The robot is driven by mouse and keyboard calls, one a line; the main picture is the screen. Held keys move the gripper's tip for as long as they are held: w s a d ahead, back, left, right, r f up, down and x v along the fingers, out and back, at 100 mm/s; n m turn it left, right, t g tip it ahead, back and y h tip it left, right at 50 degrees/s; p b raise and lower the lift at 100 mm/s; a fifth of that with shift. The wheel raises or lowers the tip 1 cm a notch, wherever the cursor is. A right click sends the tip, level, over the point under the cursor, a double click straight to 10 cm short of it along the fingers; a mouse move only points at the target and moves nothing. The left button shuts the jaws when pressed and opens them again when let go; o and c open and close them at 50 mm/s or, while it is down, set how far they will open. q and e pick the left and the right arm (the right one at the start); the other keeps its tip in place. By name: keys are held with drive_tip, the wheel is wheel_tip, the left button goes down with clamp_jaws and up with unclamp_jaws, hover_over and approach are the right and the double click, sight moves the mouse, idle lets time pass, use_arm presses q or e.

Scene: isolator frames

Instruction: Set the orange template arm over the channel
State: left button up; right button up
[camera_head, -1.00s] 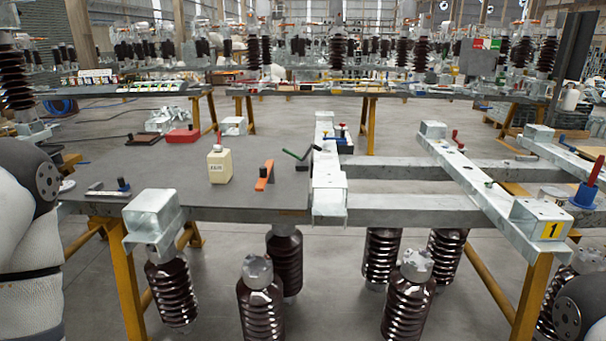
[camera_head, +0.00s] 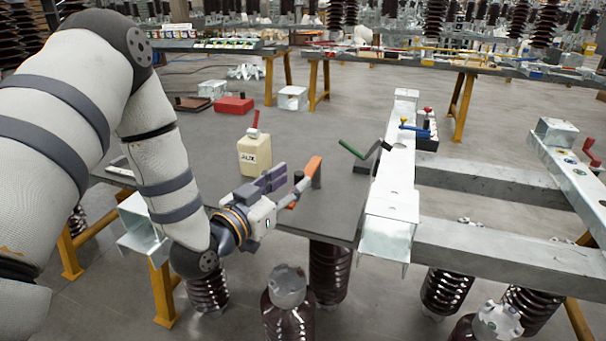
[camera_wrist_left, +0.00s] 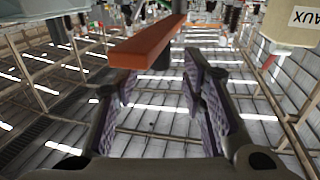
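The orange template arm (camera_head: 312,167) is a flat bar with a dark post (camera_head: 317,177) at its far end, over the grey table. The galvanised channel (camera_head: 392,212) runs lengthwise to its right, apart from it. My left gripper (camera_head: 286,180) is beside the bar's near part, which its fingers partly hide. In the left wrist view, the purple-padded fingers (camera_wrist_left: 160,88) are spread apart, with the orange bar (camera_wrist_left: 147,46) just beyond them. I cannot tell if a finger touches it. My right gripper is out of view.
A red box (camera_head: 233,104) lies farther back. The table's middle is clear.

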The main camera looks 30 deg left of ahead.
sight(297, 177)
use_arm(q)
drive_tip(key=shift+w, duration=1.9)
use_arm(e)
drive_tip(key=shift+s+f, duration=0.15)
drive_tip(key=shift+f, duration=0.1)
use_arm(q)
clamp_jaws()
drive_tip(key=shift+d, duration=0.1)
